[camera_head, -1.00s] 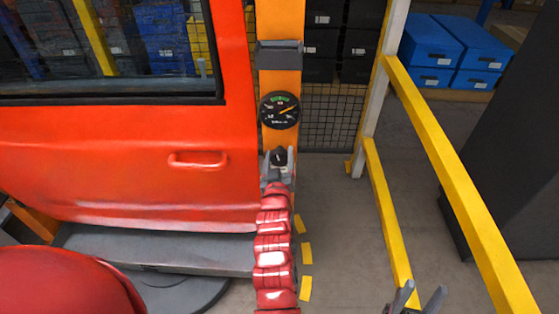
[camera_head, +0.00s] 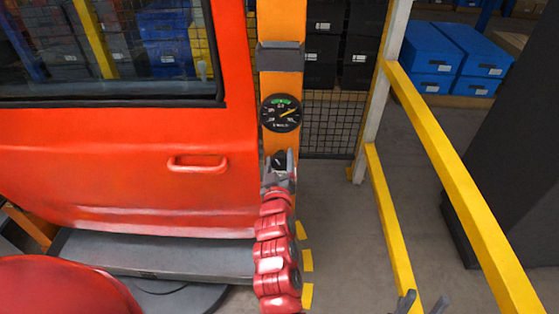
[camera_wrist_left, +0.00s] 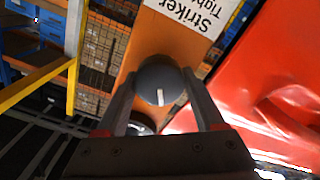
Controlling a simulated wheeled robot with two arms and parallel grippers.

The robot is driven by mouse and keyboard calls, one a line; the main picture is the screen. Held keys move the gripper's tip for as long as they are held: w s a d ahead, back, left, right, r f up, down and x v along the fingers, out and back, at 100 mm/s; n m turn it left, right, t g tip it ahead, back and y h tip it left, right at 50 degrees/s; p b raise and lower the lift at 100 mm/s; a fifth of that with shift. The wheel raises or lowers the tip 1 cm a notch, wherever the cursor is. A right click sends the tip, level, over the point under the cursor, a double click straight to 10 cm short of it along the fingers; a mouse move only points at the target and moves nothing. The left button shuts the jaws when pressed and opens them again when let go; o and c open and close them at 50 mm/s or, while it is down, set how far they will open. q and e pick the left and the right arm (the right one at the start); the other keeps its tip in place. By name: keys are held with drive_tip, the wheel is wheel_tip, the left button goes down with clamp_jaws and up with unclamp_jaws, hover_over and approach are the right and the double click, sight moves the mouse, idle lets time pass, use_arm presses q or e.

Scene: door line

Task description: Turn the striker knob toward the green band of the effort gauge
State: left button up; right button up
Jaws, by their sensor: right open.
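The striker knob (camera_wrist_left: 158,80) is a dark grey round knob with a white mark, on an orange post (camera_head: 281,19). It also shows in the head view (camera_head: 279,158), small and partly hidden by my left gripper (camera_head: 279,168). In the left wrist view my left gripper (camera_wrist_left: 160,82) has one finger on each side of the knob; whether they press on it I cannot tell. The effort gauge (camera_head: 281,113) is a black dial above the knob, with a green band at its top. Its yellow needle points up and right, right of the green. My right gripper (camera_head: 424,302) is open and empty at the bottom edge.
A red vehicle door (camera_head: 120,150) with a handle (camera_head: 197,162) stands left of the post. Yellow rails (camera_head: 447,165) run along the right. Blue boxes (camera_head: 436,52) are at the back right. A white label (camera_wrist_left: 190,12) tops the wrist view.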

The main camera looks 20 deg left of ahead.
use_arm(q)
drive_tip(key=o, duration=0.3)
drive_tip(key=p+v, duration=0.4)
drive_tip(key=v, duration=1.3)
drive_tip(key=shift+s, duration=0.2)
drive_tip(key=shift+r, duration=0.1)
